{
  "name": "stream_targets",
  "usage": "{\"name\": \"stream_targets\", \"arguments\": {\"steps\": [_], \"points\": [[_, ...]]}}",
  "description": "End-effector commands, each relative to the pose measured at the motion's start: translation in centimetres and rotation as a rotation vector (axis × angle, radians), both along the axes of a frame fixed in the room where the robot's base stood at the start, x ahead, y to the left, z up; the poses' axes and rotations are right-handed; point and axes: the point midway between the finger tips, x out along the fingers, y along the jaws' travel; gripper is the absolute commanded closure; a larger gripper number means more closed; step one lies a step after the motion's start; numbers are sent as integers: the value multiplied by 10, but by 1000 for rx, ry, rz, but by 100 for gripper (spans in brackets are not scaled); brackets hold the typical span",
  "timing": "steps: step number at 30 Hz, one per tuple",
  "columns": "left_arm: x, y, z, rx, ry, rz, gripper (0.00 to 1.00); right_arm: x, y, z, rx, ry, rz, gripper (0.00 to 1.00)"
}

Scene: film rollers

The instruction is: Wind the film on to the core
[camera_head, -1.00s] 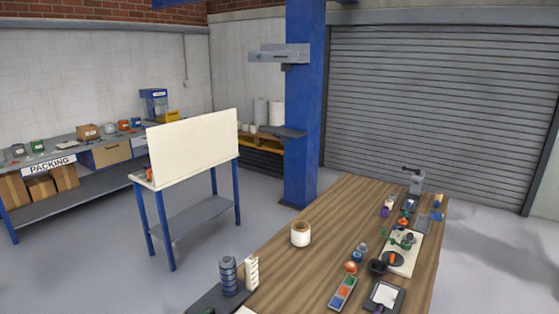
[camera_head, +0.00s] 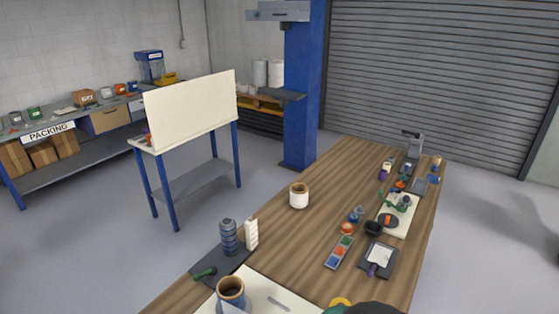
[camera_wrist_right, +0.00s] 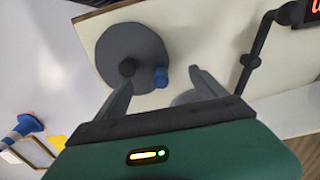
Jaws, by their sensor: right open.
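A roll-like cylinder (camera_head: 230,286) with a tan rim and dark hollow stands on a pale board (camera_head: 275,300) at the near end of the wooden table. A pale sheet lies against its front; I cannot tell whether it is film. In the right wrist view, a grey disc (camera_wrist_right: 132,48) carries a black knob (camera_wrist_right: 127,68) and a blue peg (camera_wrist_right: 161,77). My right gripper (camera_wrist_right: 160,80) is open, with its fingers on either side of the blue peg; contact cannot be told. My left gripper is not in view.
A white roll (camera_head: 299,197) stands mid-table. A dark ribbed stack (camera_head: 229,237) and a white notched block (camera_head: 251,234) stand near the left edge. Small parts and trays crowd the right side. A dark rod (camera_wrist_right: 257,50) is right of my fingers in the wrist view.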

Motion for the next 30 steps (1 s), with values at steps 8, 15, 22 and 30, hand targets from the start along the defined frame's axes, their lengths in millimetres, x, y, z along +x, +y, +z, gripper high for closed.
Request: {"name": "stream_targets", "arguments": {"steps": [8,15,22,30], "points": [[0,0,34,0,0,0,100,1,2,34,3,2,1,18],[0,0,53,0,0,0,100,3,2,52,3,1,1,18],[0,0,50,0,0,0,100,3,2,50,3,-2,2,18],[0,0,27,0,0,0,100,6,-29,87,45,-76,170,18]]}}
